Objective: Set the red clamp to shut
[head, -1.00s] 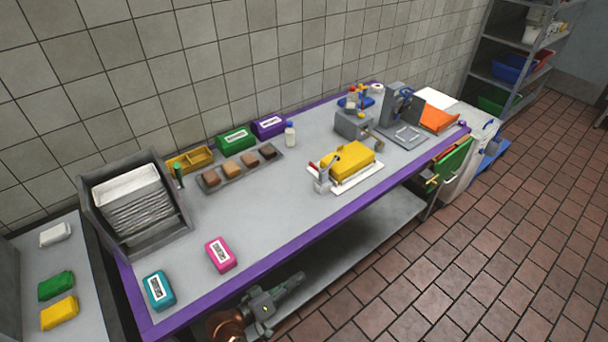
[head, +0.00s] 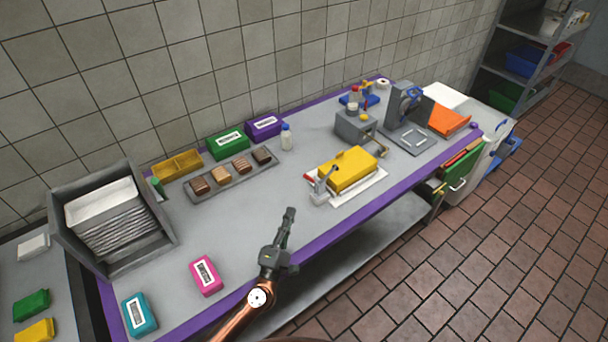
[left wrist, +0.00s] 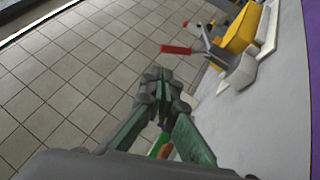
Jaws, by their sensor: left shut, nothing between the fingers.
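The red-handled clamp (head: 321,187) stands at the left end of a white board (head: 371,187), beside a yellow block (head: 345,172). Its red handle (head: 308,177) points left, away from the block. In the left wrist view the red handle (left wrist: 176,50) shows at the top, with the grey clamp body beside it. My left gripper (head: 290,211) is shut and empty, above the table's front edge, to the lower left of the clamp and apart from it. The left wrist view shows its fingers (left wrist: 163,82) together, below the handle. My right gripper is not in view.
A pink box (head: 206,276) and a teal box (head: 139,315) lie at the table's left front. A tray (head: 214,184) of brown blocks lies behind. A grey machine (head: 402,108) stands to the right. The tabletop left of the clamp is clear.

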